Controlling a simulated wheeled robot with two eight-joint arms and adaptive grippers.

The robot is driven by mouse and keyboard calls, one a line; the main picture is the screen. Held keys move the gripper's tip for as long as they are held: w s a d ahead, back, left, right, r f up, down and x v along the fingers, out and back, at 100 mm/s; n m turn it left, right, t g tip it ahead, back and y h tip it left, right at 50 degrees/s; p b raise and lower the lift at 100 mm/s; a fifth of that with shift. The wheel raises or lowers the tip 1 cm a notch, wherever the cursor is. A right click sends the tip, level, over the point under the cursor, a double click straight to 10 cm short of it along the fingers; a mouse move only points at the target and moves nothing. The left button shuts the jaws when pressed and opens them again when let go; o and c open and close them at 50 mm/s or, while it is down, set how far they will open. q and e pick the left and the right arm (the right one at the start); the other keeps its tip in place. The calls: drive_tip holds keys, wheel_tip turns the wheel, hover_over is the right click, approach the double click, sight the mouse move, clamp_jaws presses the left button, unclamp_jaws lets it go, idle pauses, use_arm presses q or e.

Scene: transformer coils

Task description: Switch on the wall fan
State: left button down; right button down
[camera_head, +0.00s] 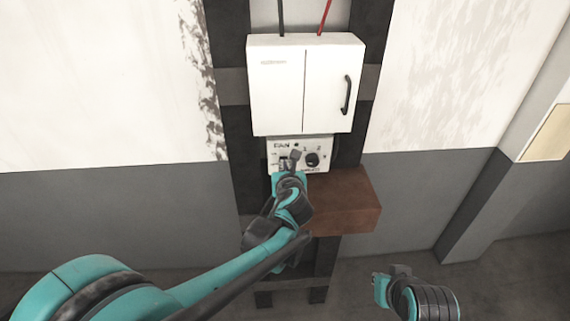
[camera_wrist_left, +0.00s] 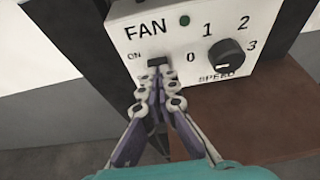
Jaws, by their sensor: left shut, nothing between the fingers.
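The white fan control panel (camera_head: 322,150) is on the wall below a white cabinet. In the left wrist view, the panel (camera_wrist_left: 186,45) reads FAN, with a small dark green lamp (camera_wrist_left: 184,20), a black switch (camera_wrist_left: 157,63) beside the word ON, and a black speed knob (camera_wrist_left: 226,58) marked 0 to 3. My left gripper (camera_head: 294,154) is in front of the panel's left part. In the left wrist view, its shut, empty fingertips (camera_wrist_left: 160,80) are right at the switch and cover its lower part. I cannot tell if they touch it. My right gripper (camera_head: 382,286) is low at the right, away from the panel.
The white cabinet (camera_head: 277,90) with a black handle (camera_head: 346,95) hangs just above the panel. A brown wooden block (camera_head: 345,200) juts out below it, close to my left wrist. The space to the right of the block is free.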

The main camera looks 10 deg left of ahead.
sight(284, 150)
idle(0.3)
use_arm(q)
drive_tip(key=shift+w+a+r+g+p, duration=0.15)
drive_tip(key=shift+w+r+g+p, duration=0.55)
drive_tip(key=shift+p, duration=0.15)
drive_tip(key=shift+w+b, duration=0.2)
drive_tip(key=shift+b, duration=0.35)
drive_tip(key=shift+w+r, duration=0.1)
drive_tip(key=shift+r, duration=0.15)
drive_tip(key=shift+r+p, duration=0.55)
drive_tip(key=shift+r, duration=0.2)
